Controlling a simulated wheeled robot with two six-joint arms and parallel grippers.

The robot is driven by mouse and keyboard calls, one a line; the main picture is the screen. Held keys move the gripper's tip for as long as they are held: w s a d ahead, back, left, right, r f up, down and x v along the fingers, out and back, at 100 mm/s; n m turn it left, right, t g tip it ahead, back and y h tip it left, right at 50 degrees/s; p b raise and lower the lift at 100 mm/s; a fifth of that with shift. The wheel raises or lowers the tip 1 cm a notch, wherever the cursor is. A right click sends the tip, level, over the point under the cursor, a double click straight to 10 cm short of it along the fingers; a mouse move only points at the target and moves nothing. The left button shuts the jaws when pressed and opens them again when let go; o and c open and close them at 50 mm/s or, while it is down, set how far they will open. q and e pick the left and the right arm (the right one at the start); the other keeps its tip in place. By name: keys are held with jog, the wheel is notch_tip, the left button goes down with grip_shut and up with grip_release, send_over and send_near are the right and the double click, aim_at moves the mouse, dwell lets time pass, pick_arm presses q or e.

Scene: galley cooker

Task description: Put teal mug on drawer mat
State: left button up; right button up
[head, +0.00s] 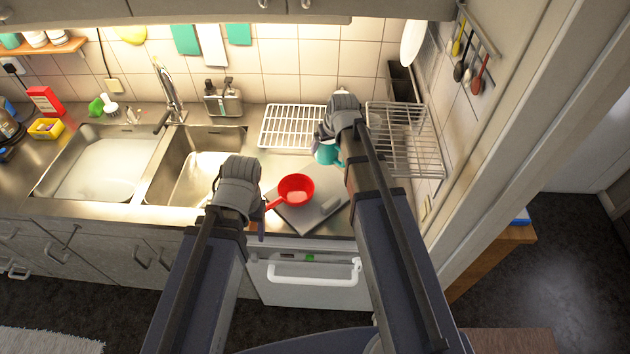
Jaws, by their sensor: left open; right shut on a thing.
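The teal mug (326,154) is by my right gripper (320,148), just in front of the white wire rack. My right gripper is shut on it; the wrist and arm partly hide both. A grey mat (325,218) lies on the counter at the front, under a red pan; I cannot tell whether it is the drawer mat. My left gripper (264,218) is open beside the red pan's handle, left of the grey mat. Its fingers are mostly hidden by its wrist.
The red pan (296,189) stands on the grey mat with its handle pointing left. A white wire rack (290,127) lies behind, and a metal dish rack (410,140) stands right. Two sink basins (150,160) and a tap (168,90) are left. A white-handled appliance front (312,285) is below.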

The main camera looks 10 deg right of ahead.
jog(key=shift+s+f+b, duration=0.1)
jog(key=shift+f+b, duration=0.4)
jog(key=shift+b, duration=0.1)
jog(key=b, duration=0.9)
send_over(326, 178)
notch_tip(326, 178, down, 9)
jog(key=shift+s+r, duration=0.1)
jog(key=shift+f, duration=0.3)
jog(key=o, duration=1.3)
jog(key=shift+r, duration=0.1)
jog(key=shift+r, duration=0.1)
